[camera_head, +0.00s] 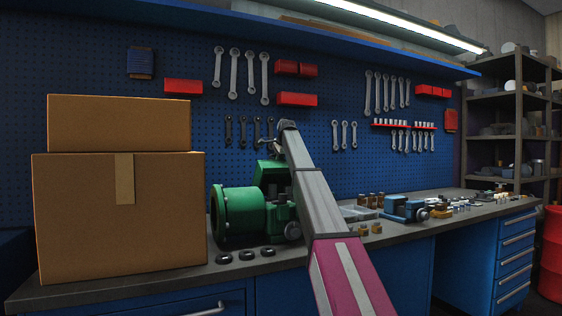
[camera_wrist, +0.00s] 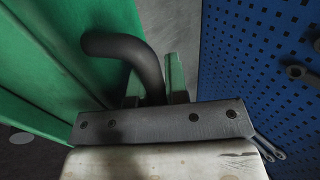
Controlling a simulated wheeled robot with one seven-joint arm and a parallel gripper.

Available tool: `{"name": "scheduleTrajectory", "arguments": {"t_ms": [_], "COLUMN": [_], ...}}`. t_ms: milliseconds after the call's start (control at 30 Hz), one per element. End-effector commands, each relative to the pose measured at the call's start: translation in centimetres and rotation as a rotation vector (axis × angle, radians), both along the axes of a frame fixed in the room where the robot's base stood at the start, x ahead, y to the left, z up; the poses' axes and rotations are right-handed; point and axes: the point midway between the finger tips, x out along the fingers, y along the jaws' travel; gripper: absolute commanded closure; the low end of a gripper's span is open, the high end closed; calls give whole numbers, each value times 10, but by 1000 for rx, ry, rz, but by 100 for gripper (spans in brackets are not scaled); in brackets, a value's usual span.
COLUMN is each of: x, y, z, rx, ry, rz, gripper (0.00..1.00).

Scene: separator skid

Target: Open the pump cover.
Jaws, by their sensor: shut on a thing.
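The green pump (camera_head: 240,214) stands on the workbench, with its round flanged end facing front left. A green boxy part, which looks like the pump cover (camera_head: 268,173), rises above the body behind my arm; how far it is open I cannot tell. A large green panel (camera_wrist: 60,60) fills the left of the wrist view. A dark curved handle (camera_wrist: 128,52) bends down between the fingers of my gripper (camera_wrist: 154,88), which is shut on it. In the head view my arm hides part of the pump, and my gripper (camera_head: 264,146) shows small near the cover's top.
Two stacked cardboard boxes (camera_head: 120,205) stand left of the pump. Several dark rings (camera_head: 246,255) lie in front of it. A blue vise (camera_head: 404,208) and small parts are on the right. A blue pegboard (camera_head: 335,100) with wrenches is close behind.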

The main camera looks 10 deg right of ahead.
Motion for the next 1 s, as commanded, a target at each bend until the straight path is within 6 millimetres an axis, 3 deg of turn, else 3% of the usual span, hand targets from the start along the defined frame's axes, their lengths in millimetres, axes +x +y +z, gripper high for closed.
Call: {"name": "scheduleTrajectory", "arguments": {"t_ms": [367, 700, 1000], "x": [44, 68, 74], "y": [14, 21, 24], "z": [-12, -30, -39], "rx": [-44, -59, -83], "ry": [138, 183, 255], "rz": [1, 0, 0], "gripper": [100, 100, 100]}}
